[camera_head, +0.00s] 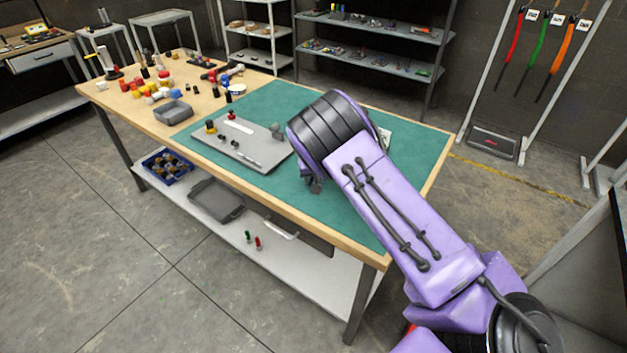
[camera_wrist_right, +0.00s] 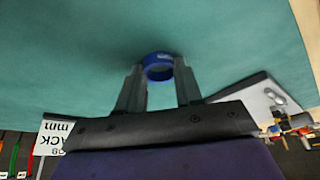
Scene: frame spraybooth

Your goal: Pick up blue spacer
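The blue spacer (camera_wrist_right: 158,66) is a short blue ring with an open middle, seen in the right wrist view over the green mat. My right gripper (camera_wrist_right: 160,70) has a finger on each side of it, and both fingertips appear to touch the ring. I cannot tell whether the ring rests on the mat or is just above it. In the head view my right arm covers the spacer, and only a dark bit of the right gripper (camera_head: 314,184) shows below the wrist. My left gripper is in neither view.
The green mat (camera_head: 420,165) covers the right part of the wooden-edged table. A grey plate (camera_head: 225,150) with small parts lies left of my wrist. A grey tray (camera_head: 173,112) and several coloured pieces stand farther left. A white label card (camera_wrist_right: 52,135) is near the gripper.

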